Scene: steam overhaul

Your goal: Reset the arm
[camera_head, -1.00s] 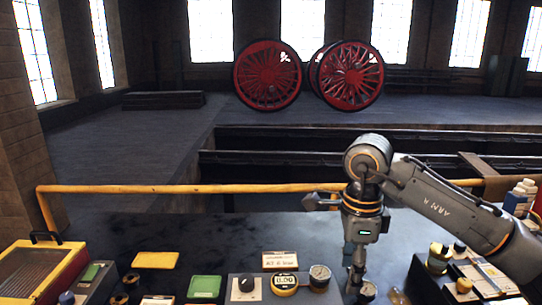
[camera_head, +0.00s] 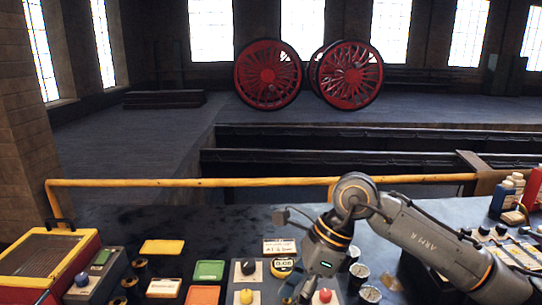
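My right arm, a grey arm marked "ARM A", comes in from the right and bends down at its elbow over the dark bench (camera_head: 215,225). My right gripper (camera_head: 305,294) points down and slightly left at the bottom of the picture, over the control panel with the knobs. Its fingertips are small and partly cut off by the frame edge, so I cannot tell whether they are open or shut. No object shows clearly in it. My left gripper is not in view.
Near the gripper are a dark knob (camera_head: 248,267), a yellow knob (camera_head: 246,296), a red knob (camera_head: 325,295), a digital gauge (camera_head: 284,265) and a small card (camera_head: 279,247). A yellow rail (camera_head: 200,182) runs behind the bench. Bottles (camera_head: 503,196) stand at right.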

